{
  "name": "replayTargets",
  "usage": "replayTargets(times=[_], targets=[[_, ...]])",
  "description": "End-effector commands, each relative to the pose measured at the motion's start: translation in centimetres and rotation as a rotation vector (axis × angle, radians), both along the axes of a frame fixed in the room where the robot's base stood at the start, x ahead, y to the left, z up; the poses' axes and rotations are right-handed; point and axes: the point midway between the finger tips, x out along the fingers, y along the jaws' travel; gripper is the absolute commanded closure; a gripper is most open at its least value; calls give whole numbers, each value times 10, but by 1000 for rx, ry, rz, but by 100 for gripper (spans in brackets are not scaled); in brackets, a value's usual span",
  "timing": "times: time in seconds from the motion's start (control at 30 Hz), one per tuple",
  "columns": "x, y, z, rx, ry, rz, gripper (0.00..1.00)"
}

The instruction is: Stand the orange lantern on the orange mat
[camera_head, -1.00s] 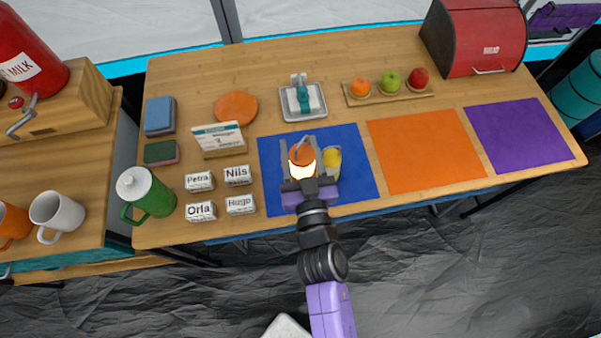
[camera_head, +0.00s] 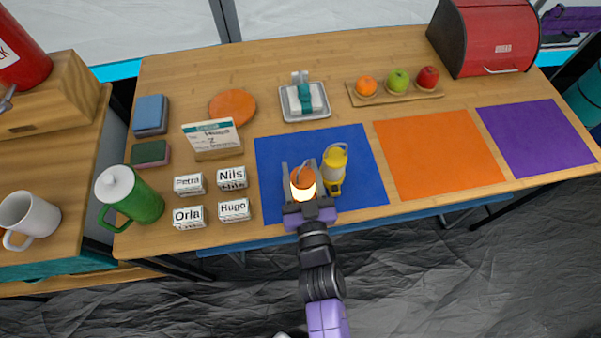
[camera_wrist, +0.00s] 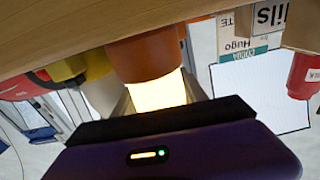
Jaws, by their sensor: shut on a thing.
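My gripper (camera_head: 306,196) is shut on the orange lantern (camera_head: 302,178), with one finger on each side of its glowing body. The lantern is over the front part of the blue mat (camera_head: 272,150); I cannot tell whether it touches the mat. In the wrist view the orange lantern (camera_wrist: 148,56) shows its orange part and bright glow between the fingers. A yellow lantern (camera_head: 334,170) stands on the blue mat just right of my gripper. The orange mat (camera_head: 438,153) lies to the right of the blue mat and is empty.
A purple mat (camera_head: 537,137) lies bare at the far right. A fruit board (camera_head: 392,100) and a grey tray (camera_head: 304,115) stand behind the mats. Several name blocks and a green jug (camera_head: 140,195) are at the left.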

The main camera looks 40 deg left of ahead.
Motion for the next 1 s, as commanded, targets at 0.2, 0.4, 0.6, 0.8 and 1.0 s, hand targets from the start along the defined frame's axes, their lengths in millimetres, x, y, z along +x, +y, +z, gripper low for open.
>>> replayTargets(times=[0.2,0.4,0.6,0.8,1.0], targets=[[0,1,3,3,-3,1,100],[0,0,-1,1,-1,1,41],[0,0,-1,0,0,1,41],[-5,-5,1,-1,0,1,41],[-28,-31,0,-3,1,1,41]])
